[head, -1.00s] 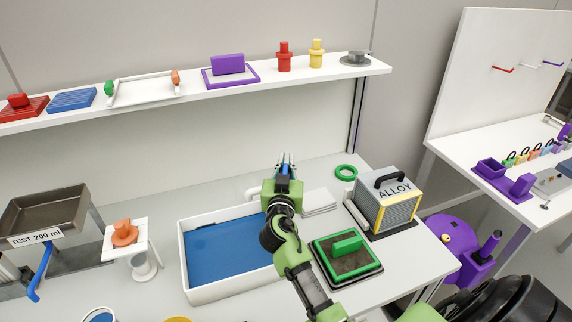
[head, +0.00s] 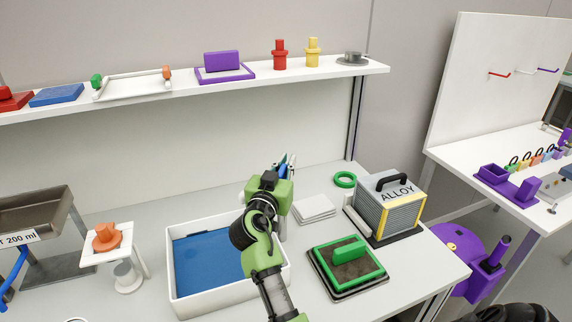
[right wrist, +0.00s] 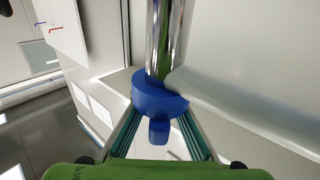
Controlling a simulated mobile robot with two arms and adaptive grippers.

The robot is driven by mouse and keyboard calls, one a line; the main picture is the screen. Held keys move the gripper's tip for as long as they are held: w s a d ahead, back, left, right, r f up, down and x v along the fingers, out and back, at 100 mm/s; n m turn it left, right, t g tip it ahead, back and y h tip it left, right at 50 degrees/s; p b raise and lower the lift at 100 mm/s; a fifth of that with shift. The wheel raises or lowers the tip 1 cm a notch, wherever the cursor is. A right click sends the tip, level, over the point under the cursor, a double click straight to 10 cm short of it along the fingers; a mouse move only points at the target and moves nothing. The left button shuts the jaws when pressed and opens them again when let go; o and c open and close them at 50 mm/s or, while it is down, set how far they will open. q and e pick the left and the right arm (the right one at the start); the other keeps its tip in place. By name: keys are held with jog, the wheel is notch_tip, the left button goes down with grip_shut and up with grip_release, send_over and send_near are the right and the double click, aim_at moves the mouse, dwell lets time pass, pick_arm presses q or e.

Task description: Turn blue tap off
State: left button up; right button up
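The blue tap handle (right wrist: 158,98) shows in the right wrist view as a rounded blue body with a short lever (right wrist: 159,131) pointing at the camera. It sits at a chrome vertical pipe (right wrist: 165,38). My right gripper (right wrist: 160,118) has its two teal fingers apart, one on each side of the handle and lever. I cannot tell whether they touch it. In the head view my right gripper (head: 284,166) is at the back right of the white basin (head: 228,300), and its wrist hides most of the tap. My left gripper is not in view.
A pale pipe (right wrist: 240,110) runs beside the tap. White plates (head: 315,208), a green ring (head: 344,180), the ALLOY box (head: 385,210) and a green-framed tray (head: 347,268) stand right of the basin. A shelf (head: 200,88) with objects runs above the counter.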

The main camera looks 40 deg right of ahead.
jog(key=o, duration=0.5)
jog(key=shift+d+r, duration=0.1)
jog(key=shift+c, duration=0.2)
notch_tip(320, 180, up, 10)
